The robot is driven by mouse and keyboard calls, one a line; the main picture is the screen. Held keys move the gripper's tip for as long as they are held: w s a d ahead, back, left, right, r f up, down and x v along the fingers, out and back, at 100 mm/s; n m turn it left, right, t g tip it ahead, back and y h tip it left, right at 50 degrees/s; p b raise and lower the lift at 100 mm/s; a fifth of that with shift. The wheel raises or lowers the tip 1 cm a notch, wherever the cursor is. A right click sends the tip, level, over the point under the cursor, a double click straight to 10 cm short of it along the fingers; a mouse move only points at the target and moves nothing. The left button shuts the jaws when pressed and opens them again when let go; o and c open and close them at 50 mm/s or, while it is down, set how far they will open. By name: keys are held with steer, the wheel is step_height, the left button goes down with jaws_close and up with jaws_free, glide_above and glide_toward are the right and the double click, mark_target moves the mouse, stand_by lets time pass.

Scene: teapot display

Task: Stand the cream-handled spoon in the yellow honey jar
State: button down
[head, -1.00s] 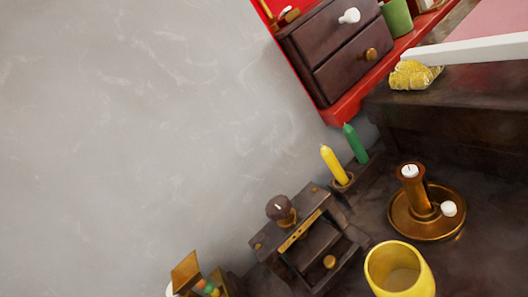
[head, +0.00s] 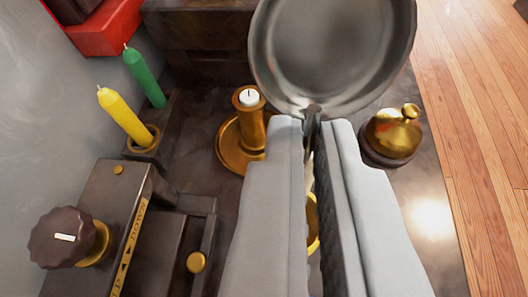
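My gripper (head: 312,128) is shut on the spoon (head: 332,50). The spoon's large grey metal bowl shows beyond my fingertips at the top of the head view. Its neck runs down between the two pale fingers, and only a thin cream sliver of handle shows there. The yellow honey jar (head: 313,228) lies beyond and below the fingers. Only a narrow yellow part of it shows between them, so its mouth is hidden. The spoon is apart from the jar as far as I can see.
Wooden floor (head: 480,90) lies beyond the table edge.

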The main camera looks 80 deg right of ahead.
step_height(320, 180, down, 11)
steer(key=shift+f, duration=0.15)
stand_by(1.3)
steer(key=c, duration=1.5)
jaws_free()
steer(key=shift+c, duration=0.2)
